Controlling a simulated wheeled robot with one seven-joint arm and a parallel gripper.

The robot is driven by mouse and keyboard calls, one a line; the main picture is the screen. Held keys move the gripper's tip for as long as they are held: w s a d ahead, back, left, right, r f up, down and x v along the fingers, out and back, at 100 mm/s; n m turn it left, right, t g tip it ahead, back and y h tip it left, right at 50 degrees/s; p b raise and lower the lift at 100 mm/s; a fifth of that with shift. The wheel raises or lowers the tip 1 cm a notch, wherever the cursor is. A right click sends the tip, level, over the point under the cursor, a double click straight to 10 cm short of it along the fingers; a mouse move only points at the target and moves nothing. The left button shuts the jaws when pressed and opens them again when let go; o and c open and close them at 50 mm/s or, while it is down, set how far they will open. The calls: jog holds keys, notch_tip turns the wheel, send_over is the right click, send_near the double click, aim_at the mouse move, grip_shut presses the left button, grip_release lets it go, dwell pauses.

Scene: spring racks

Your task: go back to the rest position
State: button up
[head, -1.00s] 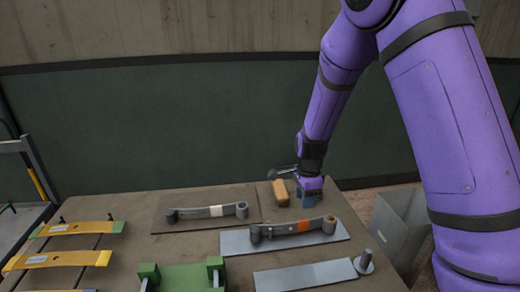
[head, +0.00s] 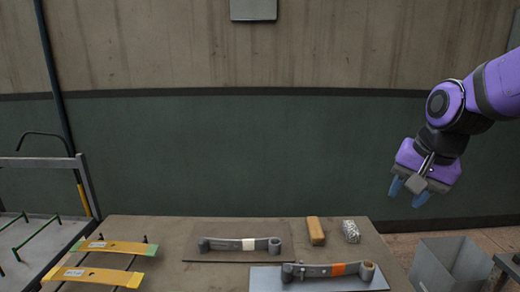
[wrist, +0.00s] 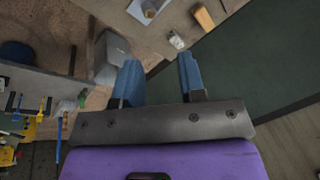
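My gripper (head: 408,189) is raised in the air at the right of the head view, clear of the table and in front of the green wall band. Its two blue fingers stand apart in the wrist view (wrist: 160,82) with nothing between them. My purple arm comes in from the right edge of the head view. The table (head: 170,275) lies below and to the left of the gripper.
On the table are a tan block (head: 316,231), a silvery speckled block (head: 351,231), a white-banded spring (head: 240,245), an orange-banded spring (head: 330,270) and yellow leaf springs (head: 118,247). A grey bin (head: 450,265) stands right of the table. A rack (head: 85,180) stands at the left.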

jog(key=s+d+r+n+t, duration=0.1)
jog(key=s+r+n, duration=0.1)
jog(key=s, duration=0.5)
jog(key=s+d+r+n+t+h, duration=0.1)
jog(key=s+r+n, duration=0.2)
jog(key=s, duration=0.4)
jog(key=shift+d+n, duration=0.15)
jog(key=shift+n, duration=0.55)
jog(key=shift+r, duration=0.1)
jog(key=shift+c, duration=0.4)
